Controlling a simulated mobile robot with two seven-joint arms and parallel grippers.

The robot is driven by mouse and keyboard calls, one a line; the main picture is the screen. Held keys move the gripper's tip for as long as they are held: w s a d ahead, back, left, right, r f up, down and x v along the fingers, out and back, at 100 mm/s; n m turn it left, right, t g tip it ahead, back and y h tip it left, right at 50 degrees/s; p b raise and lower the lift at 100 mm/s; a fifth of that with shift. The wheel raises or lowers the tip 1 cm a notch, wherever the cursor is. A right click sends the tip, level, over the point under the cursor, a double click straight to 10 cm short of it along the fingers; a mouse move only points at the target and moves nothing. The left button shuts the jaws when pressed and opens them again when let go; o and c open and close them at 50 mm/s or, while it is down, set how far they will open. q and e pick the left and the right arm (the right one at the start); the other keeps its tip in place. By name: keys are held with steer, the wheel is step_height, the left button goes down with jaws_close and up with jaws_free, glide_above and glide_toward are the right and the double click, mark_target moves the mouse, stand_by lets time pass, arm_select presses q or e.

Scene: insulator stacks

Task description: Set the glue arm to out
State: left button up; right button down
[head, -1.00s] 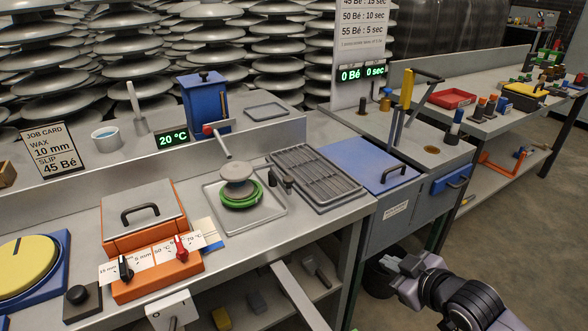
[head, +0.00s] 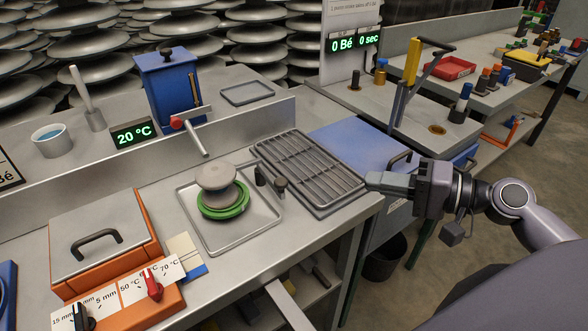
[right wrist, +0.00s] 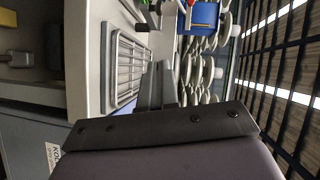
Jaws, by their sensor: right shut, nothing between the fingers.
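The blue box (head: 168,92) with a dark knob on its lid stands on the back ledge. A grey arm with a red end (head: 189,134) sticks out from its front and slants down to the right over the bench. I take this as the glue arm. A grey domed piece on a green ring (head: 220,190) sits in the tray below it. My right gripper (head: 372,181) is shut and empty at the right edge of the slatted rack, well to the right of the arm. Its fingers also show in the right wrist view (right wrist: 160,88). My left gripper is not in view.
The slatted rack (head: 307,170) lies between my right gripper and the tray (head: 237,247). A small dark fitting (head: 269,180) stands at the tray's right edge. A blue lid (head: 355,143) and upright levers (head: 405,85) are behind my gripper.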

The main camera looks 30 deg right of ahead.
steer(key=x, duration=0.5)
steer(key=p+x, duration=0.1)
steer(key=x, duration=0.2)
steer(key=shift+r, duration=0.4)
steer(key=a, duration=0.1)
steer(key=w+a+p, duration=0.1)
steer(key=a+p, duration=0.1)
steer(key=shift+w+f, duration=0.3)
steer(key=shift+w, duration=0.1)
steer(key=shift+w+a+f+p, duration=0.1)
steer(key=shift+a+f+p, duration=0.15)
steer(key=shift+a+p, duration=0.5)
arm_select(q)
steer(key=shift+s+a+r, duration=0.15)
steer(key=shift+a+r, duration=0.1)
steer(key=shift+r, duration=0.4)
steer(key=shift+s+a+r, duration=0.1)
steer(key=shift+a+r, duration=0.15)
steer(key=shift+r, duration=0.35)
arm_select(e)
steer(key=shift+a+f, duration=0.15)
steer(key=shift+a, duration=0.2)
